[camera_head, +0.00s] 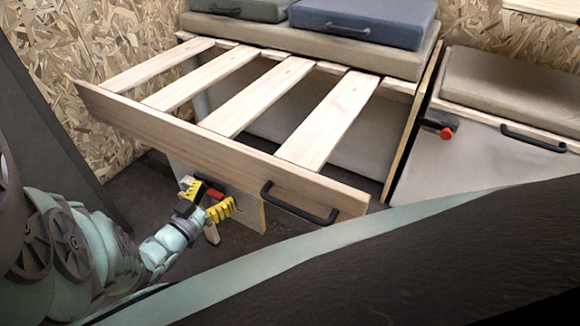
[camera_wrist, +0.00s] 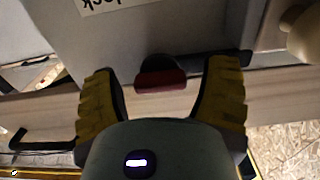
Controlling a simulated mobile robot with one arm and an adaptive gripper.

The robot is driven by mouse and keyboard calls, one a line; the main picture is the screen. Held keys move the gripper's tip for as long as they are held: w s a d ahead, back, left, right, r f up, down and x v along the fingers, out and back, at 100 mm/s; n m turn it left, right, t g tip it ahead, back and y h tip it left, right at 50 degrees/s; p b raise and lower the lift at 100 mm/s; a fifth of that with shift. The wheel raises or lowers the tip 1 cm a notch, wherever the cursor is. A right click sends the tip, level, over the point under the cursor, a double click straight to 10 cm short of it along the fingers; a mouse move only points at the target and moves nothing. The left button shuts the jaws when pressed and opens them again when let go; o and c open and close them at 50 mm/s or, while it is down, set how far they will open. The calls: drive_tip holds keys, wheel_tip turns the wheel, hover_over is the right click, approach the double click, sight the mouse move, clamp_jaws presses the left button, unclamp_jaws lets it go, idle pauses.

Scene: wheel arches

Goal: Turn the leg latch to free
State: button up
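The leg latch shows as a red knob on a dark mount in the wrist view (camera_wrist: 161,82), roughly centred between my fingers and a little beyond them. In the head view its red part (camera_head: 215,193) is partly hidden by my gripper. My gripper (camera_head: 205,201) is beneath the front rail of the slatted frame, with its yellow ribbed fingers spread to either side of the latch. In the wrist view my gripper (camera_wrist: 162,100) is open and no finger visibly touches the knob. A leg panel (camera_head: 251,212) stands under the front rail.
The wooden slatted bed frame (camera_head: 225,135) is pulled out above my gripper, with a black handle (camera_head: 299,203) on its front rail. Another red latch (camera_head: 446,133) and a handle (camera_head: 533,138) are on the right cabinet. Cushions (camera_head: 362,22) lie behind.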

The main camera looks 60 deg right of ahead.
drive_tip(key=c, duration=1.2)
